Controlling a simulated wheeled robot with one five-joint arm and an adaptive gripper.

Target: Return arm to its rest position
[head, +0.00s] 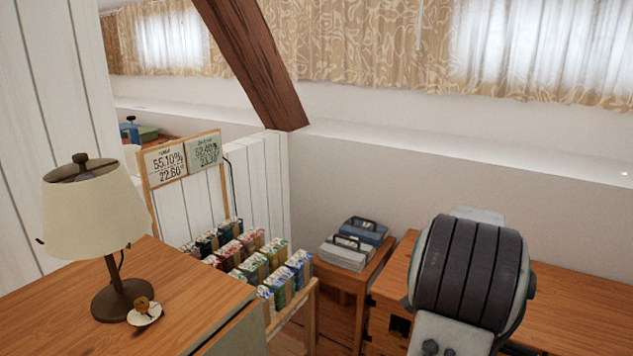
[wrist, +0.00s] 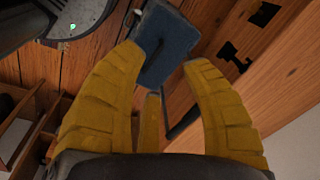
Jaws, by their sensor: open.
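My gripper (wrist: 162,58) shows in the wrist view with its yellow fingers spread apart and nothing gripped between them. A blue flat-topped object (wrist: 165,38) lies beyond the fingertips; I cannot tell how far off it is. In the head view my arm's grey, dark-banded link fills the lower right, and my gripper is out of sight there.
A wooden desk (head: 590,300) lies behind my arm. A small wooden stand (head: 345,283) holds grey and blue handled cases (head: 350,252). A rack of small boxes (head: 240,258) stands left of it. A lamp (head: 95,215) stands on the near-left wooden top (head: 190,290).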

